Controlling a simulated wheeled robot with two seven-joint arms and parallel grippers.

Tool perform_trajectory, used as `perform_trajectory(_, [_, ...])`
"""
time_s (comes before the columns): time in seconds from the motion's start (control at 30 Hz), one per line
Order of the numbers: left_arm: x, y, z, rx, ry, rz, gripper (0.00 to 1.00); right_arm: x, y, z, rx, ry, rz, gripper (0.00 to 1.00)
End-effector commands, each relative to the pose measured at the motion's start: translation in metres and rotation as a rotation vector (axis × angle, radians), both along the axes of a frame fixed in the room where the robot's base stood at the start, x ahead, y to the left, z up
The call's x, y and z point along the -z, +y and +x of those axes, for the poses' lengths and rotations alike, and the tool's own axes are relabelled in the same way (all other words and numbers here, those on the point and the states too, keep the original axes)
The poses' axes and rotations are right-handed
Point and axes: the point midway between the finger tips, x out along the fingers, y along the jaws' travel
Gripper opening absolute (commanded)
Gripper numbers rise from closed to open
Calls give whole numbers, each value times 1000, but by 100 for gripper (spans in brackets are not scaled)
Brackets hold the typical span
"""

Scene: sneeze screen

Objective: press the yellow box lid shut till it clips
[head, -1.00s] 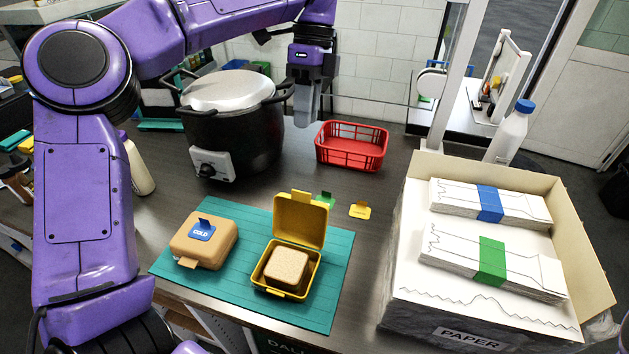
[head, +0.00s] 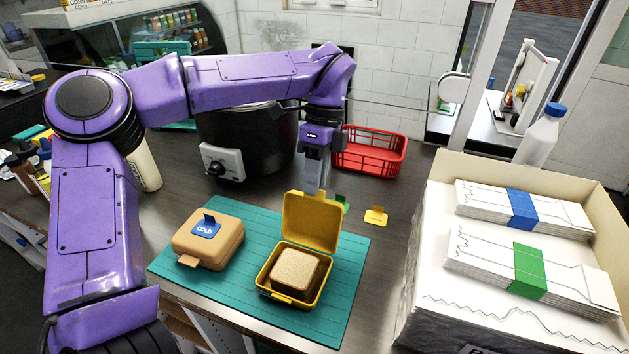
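The yellow box (head: 267,290) stands on a teal mat (head: 345,262) with a piece of bread (head: 295,270) in it. Its yellow lid (head: 311,222) is open, standing up at the box's far side. My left gripper (head: 314,186) points down just behind the top edge of the lid. Its fingertips are partly hidden by the lid, and I cannot tell whether it touches the lid or whether its fingers are apart. My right gripper does not show.
A closed tan box (head: 222,245) with a blue COLD tag sits left of the yellow box. A black pot (head: 262,150) and a red basket (head: 370,155) stand behind. Yellow and green tags lie near the mat's far edge. A large paper bin (head: 440,200) fills the right.

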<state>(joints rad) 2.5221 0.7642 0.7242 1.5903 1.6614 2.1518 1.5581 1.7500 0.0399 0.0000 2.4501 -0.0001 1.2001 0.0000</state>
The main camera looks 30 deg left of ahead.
Motion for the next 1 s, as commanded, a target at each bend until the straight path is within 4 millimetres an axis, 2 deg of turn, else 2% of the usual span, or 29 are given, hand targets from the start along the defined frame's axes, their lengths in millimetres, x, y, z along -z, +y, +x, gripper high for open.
perform_trajectory(0.13, [9,-1,-3,1,0,-1,31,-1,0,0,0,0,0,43])
perform_trajectory(0.33, [10,-1,-3,1,0,0,31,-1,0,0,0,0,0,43])
perform_trajectory(0.37, [10,-1,-3,1,0,0,28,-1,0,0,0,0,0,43])
perform_trajectory(0.43, [10,-1,-3,0,0,0,5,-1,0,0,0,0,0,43])
perform_trajectory(0.47, [10,-1,-3,0,0,0,0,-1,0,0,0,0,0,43])
perform_trajectory(1.0, [9,-1,-3,1,-1,0,0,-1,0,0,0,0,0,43])
